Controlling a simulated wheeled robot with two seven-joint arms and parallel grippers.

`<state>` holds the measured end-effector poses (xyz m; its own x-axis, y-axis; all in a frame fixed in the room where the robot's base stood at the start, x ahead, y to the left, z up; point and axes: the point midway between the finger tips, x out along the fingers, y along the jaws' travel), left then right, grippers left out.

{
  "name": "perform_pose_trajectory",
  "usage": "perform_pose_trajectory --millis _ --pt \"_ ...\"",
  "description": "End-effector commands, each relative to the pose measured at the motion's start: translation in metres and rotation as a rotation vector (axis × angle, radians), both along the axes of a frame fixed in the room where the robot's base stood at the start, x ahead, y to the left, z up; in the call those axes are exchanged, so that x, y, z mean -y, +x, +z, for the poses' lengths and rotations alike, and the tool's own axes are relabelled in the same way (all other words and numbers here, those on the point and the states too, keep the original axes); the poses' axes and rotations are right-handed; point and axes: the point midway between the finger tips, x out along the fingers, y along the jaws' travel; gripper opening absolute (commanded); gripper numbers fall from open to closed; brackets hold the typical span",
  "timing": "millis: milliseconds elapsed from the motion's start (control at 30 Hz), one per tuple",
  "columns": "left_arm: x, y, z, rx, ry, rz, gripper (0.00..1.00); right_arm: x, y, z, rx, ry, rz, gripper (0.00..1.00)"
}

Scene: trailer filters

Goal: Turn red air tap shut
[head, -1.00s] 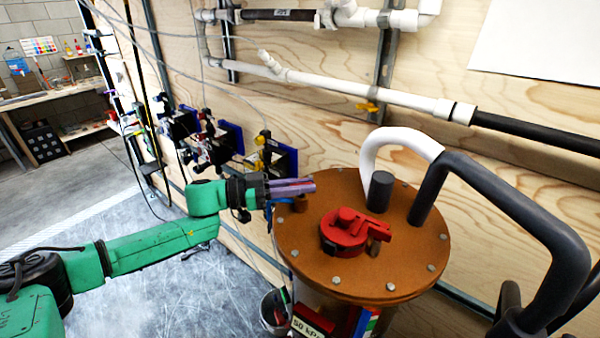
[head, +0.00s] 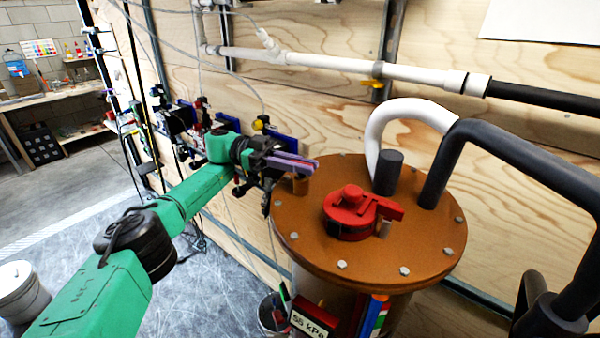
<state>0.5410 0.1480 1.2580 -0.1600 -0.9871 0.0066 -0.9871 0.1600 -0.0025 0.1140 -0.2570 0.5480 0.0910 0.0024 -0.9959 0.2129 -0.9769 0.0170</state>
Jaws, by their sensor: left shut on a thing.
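A red tap (head: 351,213) with a round body and a short bar pointing right sits on the orange-brown round lid (head: 310,253) of a tank. My left gripper (head: 316,165) reaches in from the left to the lid's back left edge, just above a small brown post (head: 301,184). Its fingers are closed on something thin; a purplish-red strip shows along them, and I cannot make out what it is. In the picture the fingertips are apart from the red tap. My right gripper is out of view.
A white and dark pipe loop (head: 408,110) and a grey stub (head: 388,172) rise from the lid's back and right. A display (head: 313,324) on the tank front appears to read 55 kPa. Wall pipes (head: 350,67) run behind. A white bucket (head: 20,290) stands at lower left.

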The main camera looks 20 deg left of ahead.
Motion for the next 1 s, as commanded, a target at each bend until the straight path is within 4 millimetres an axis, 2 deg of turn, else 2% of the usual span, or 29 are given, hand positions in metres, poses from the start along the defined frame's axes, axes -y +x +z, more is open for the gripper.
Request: perform_pose_trajectory --millis 33,467,500,533,567,1000 --pt "0.0031 -0.0013 -0.0067 -0.006 0.011 -0.014 0.0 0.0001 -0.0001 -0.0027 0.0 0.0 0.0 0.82" --pt "0.0033 -0.0019 -0.0068 -0.008 0.012 -0.023 0.0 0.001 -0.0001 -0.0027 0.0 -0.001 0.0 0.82" --pt "0.0033 -0.0018 -0.0068 -0.009 0.013 -0.022 0.3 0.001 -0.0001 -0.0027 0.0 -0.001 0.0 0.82" --pt "0.0031 -0.0018 -0.0066 -0.008 0.012 -0.022 0.41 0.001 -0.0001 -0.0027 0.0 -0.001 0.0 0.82" --pt "0.0028 -0.0017 -0.0062 -0.007 0.011 -0.021 0.45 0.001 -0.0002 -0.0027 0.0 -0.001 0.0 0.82" --pt "0.0024 -0.0014 -0.0012 -0.004 0.005 -0.015 0.45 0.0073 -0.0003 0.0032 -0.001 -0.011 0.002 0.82"
